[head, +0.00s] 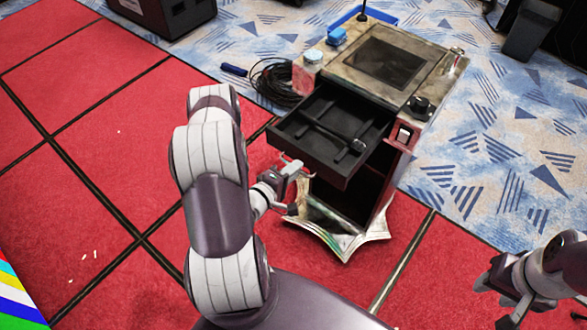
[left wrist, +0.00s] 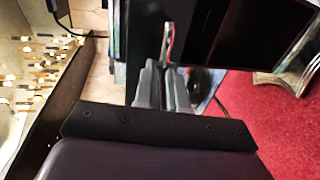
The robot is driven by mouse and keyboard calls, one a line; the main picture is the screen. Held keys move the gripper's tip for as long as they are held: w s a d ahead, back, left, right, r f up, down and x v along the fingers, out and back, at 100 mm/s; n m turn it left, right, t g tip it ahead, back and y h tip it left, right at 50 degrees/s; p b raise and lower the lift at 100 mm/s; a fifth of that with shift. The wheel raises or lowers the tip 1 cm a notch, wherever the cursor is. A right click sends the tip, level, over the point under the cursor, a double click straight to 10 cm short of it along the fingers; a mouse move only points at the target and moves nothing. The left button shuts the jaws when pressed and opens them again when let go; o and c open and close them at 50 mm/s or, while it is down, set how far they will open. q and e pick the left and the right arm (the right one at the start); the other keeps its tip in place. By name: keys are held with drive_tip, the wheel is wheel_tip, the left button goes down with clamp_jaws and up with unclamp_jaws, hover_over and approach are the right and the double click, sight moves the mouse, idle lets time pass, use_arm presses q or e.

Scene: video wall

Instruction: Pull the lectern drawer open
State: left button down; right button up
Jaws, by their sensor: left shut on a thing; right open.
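The lectern (head: 330,72) stands on the red floor with its drawer (head: 285,138) pulled out toward me. The drawer is dark, and a dark rod-like item (head: 335,138) lies in it. My left gripper (head: 298,190) is at the drawer's front, low and near its left part, shut on the drawer handle. In the left wrist view, the gripper's fingers (left wrist: 163,82) close around a slim shiny handle (left wrist: 168,42) beside a dark panel. The exact grip is partly hidden. My right gripper (head: 500,287) is open and empty at the lower right, away from the lectern.
A jar with a blue lid (head: 306,72) and a small blue item (head: 336,36) stand on or by the lectern top. A coiled black cable (head: 272,80) lies to its left. A black case (head: 162,12) stands at the back. The red floor at left is clear.

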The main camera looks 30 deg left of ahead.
use_arm(q)
drive_tip(key=c, duration=1.2)
unclamp_jaws()
drive_tip(key=shift+s, duration=0.1)
drive_tip(key=shift+b+v, duration=1.35)
drive_tip(key=shift+v, duration=4.9)
drive_tip(key=shift+d+r, duration=0.1)
